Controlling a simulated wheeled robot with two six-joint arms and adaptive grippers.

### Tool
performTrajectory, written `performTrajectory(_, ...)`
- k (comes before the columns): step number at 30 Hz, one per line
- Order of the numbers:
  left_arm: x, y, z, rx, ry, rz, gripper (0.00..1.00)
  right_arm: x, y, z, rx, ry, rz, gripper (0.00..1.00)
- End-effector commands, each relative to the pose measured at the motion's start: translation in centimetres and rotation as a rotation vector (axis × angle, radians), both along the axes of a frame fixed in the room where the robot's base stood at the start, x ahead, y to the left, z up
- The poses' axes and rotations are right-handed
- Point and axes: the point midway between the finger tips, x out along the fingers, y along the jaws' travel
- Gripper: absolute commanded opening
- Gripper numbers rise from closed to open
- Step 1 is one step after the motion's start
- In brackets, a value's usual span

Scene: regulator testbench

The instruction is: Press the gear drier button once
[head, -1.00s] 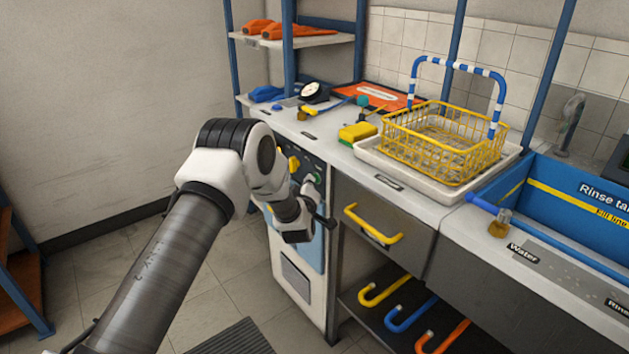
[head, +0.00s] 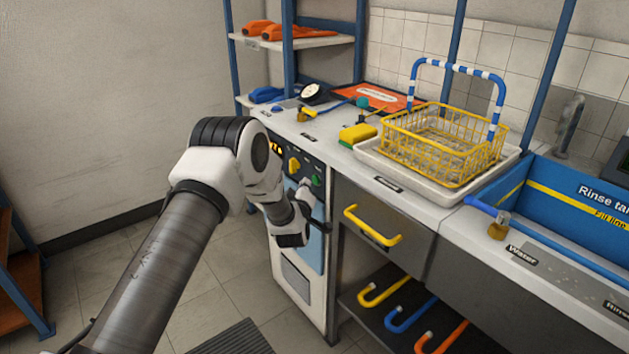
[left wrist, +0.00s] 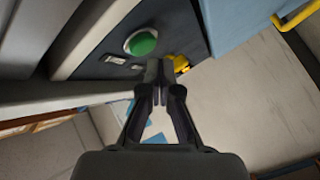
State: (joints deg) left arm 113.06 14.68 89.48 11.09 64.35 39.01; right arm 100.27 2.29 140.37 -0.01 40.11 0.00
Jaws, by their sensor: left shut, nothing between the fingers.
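The gear drier is a white cabinet (head: 290,268) with a dark control panel at its top, left of the counter drawer. Its green round button (head: 316,180) shows right of a yellow knob (head: 294,165). My left gripper (head: 304,186) is small in the head view, just left of and below the button. In the left wrist view the shut, empty fingertips (left wrist: 165,68) are below and right of the green button (left wrist: 141,42), not covering it. The yellow knob (left wrist: 180,63) shows just beyond the tips. I cannot tell the exact gap to the panel.
A drawer with a yellow handle (head: 373,226) is right of the drier. A yellow wire basket (head: 440,150) sits in a white tray on the counter, beside a sponge (head: 357,133). Lit orange characters (head: 275,148) show on the panel's left. The floor in front is clear.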

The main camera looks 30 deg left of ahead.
Motion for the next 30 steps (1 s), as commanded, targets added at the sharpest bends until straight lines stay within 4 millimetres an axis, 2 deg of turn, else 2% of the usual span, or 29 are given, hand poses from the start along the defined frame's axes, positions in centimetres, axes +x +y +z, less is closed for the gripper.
performTrajectory(7,-0.5,0.2,0.1,0.0,0.0,0.001,0.0,0.0,0.0,0.3,0.0,0.0,0.0,0.4)
performTrajectory(21,-4.5,1.9,0.1,-0.001,0.0,0.001,0.0,0.0,0.0,1.8,0.0,0.0,0.0,0.4)
performTrajectory(30,-4.6,1.9,0.0,-0.001,0.0,0.0,0.0,0.0,0.0,1.8,0.0,0.0,0.0,0.4)
